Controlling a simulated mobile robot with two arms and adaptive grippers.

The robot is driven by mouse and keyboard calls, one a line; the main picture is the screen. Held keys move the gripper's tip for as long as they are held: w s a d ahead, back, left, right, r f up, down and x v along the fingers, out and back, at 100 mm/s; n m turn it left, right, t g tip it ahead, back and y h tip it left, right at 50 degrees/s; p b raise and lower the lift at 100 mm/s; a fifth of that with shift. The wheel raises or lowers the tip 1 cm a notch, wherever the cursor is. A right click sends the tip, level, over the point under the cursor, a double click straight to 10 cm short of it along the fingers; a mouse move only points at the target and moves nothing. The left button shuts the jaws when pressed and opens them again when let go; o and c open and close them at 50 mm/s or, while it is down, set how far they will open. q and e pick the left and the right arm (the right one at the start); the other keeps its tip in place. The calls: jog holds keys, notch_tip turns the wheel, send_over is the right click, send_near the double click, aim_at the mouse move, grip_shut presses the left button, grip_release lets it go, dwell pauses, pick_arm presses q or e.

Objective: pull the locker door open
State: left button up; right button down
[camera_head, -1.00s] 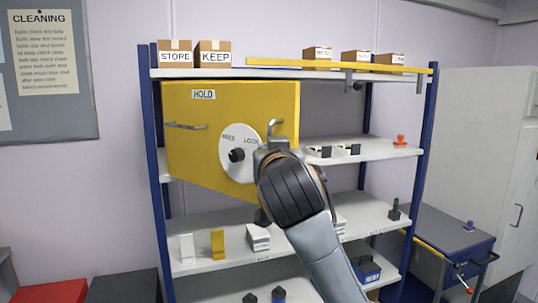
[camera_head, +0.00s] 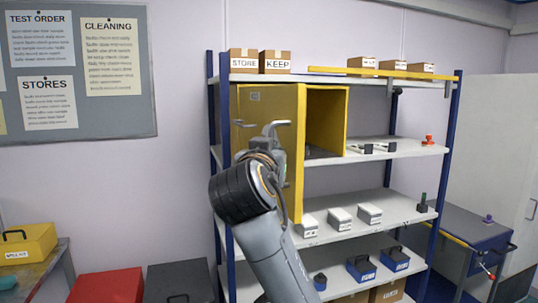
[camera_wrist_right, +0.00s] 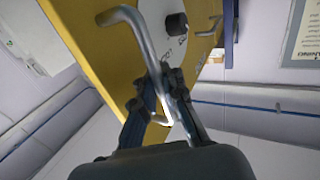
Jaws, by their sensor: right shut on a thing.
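The yellow locker (camera_head: 327,112) stands on the shelf rack, with its door (camera_head: 297,165) swung out on the left side. The door's free edge faces me and part of the dark interior shows to its right. My right gripper (camera_head: 270,135) is at the door's outer face, shut on the metal door handle (camera_wrist_right: 133,22). In the wrist view the gripper fingers (camera_wrist_right: 157,92) close around the bent bar, beside the yellow door (camera_wrist_right: 85,35) and its white dial (camera_wrist_right: 172,45). In the head view my arm and gripper hide the dial. My left gripper is not in view.
The blue-and-white rack (camera_head: 455,140) holds boxes and small parts on several shelves. A blue workbench (camera_head: 460,235) stands at right. A yellow case (camera_head: 28,245), a red box (camera_head: 105,287) and a dark box (camera_head: 180,283) are at lower left.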

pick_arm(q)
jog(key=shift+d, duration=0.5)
pick_arm(e)
jog(key=shift+d+f, duration=0.1)
jog(key=shift+f, duration=0.05)
